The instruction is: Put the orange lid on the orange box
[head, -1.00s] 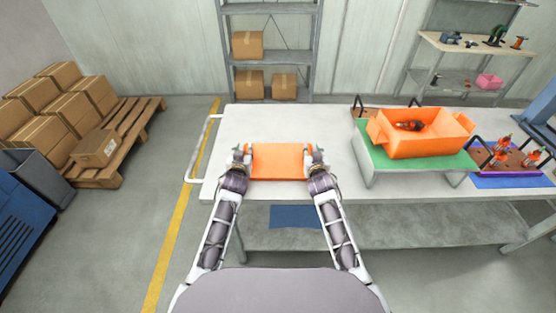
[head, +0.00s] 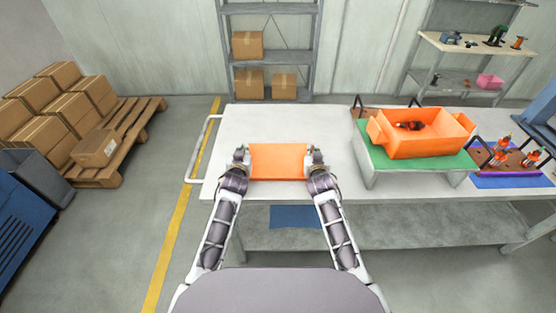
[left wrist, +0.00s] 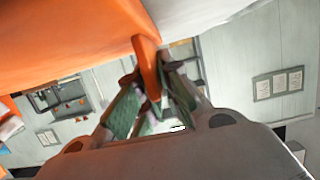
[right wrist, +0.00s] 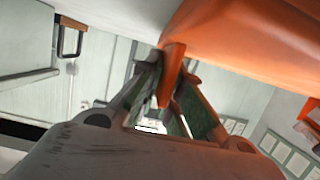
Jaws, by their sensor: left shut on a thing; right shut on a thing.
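The orange lid (head: 278,161) is a flat panel held between my two grippers over the left part of the table. My left gripper (head: 241,156) is shut on the lid's left end; its pads pinch an orange tab of the lid (left wrist: 150,70) in the left wrist view. My right gripper (head: 314,157) is shut on the right end; the right wrist view shows the matching tab of the lid (right wrist: 173,72) between its pads. The orange box (head: 422,145) is open at the top, with dark and orange parts inside. It stands to the right, apart from the lid.
The box rests on a green-topped stand (head: 373,157) on the white table (head: 262,119). Right of it, a brown rack with orange-tipped parts (head: 514,158) sits by a blue mat (head: 513,181). Bare table lies between lid and stand. A metal rail (head: 198,150) edges the table's left side.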

